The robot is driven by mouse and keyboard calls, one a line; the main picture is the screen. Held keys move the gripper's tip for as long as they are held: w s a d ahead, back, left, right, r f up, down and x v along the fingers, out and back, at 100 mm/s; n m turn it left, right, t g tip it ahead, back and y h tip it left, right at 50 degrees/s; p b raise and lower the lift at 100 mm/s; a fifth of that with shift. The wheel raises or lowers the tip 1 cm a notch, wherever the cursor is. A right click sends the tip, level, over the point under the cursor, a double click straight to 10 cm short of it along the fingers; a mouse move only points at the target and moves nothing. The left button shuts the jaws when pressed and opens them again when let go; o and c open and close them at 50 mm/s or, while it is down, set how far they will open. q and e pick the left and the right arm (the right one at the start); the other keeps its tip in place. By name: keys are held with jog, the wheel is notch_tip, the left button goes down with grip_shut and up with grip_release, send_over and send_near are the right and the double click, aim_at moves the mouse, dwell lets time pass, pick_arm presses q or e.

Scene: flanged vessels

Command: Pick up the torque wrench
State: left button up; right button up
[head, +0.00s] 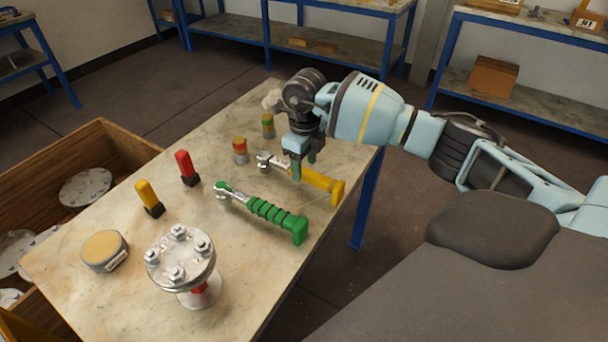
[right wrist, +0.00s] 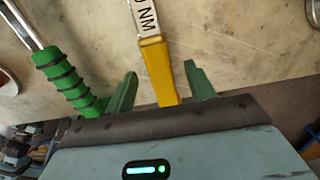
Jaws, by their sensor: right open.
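A yellow-handled torque wrench (head: 322,182) lies on the table near its right edge, its silver head toward the back left. In the right wrist view the yellow handle (right wrist: 159,72) shows between the fingers, with a white label reading "NM" above it. A green-handled wrench (head: 265,208) lies in front of it, and its ribbed green grip (right wrist: 62,80) shows at the left of the wrist view. My right gripper (head: 299,170) is open above the yellow wrench, fingers pointing down. Its green fingertips (right wrist: 160,76) are on either side of the handle. Contact cannot be told. My left gripper is out of view.
A flanged vessel (head: 180,260) with several bolts stands at the table's front. A wooden crate (head: 100,140) is at the left.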

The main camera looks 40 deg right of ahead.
aim_at(303, 170)
jog(key=shift+w+f, duration=0.1)
jog(key=shift+f, duration=1.25)
jog(key=shift+a, duration=0.1)
jog(key=shift+c, duration=0.3)
jog(key=shift+r, duration=0.1)
jog(key=c, duration=1.1)
jog(key=shift+r, duration=0.15)
notch_tip(303, 170, up, 10)
